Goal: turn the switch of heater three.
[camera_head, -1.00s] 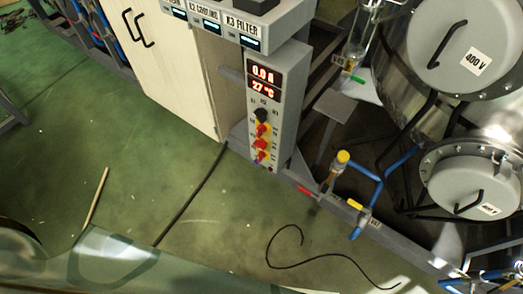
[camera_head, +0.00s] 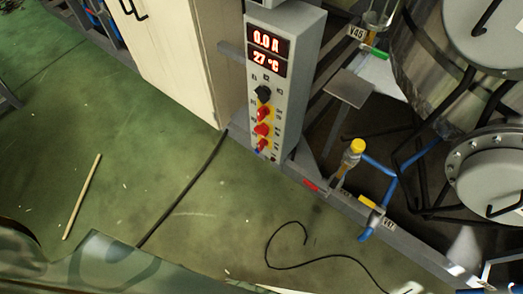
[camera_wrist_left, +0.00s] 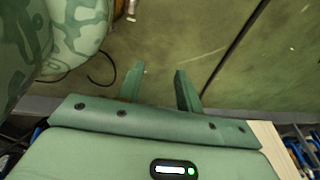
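The grey control box (camera_head: 287,75) stands upright in the upper middle of the head view. Its red display (camera_head: 268,52) reads 0.0 A and 27 °C. Neither gripper shows in the head view.
A white cabinet (camera_head: 165,50) stands left of the box. To its right are a yellow-capped valve (camera_head: 356,147), blue pipes (camera_head: 378,170), a low frame rail and metal vessels (camera_head: 480,170). Cables and a stick (camera_head: 82,197) lie on the otherwise open green floor.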

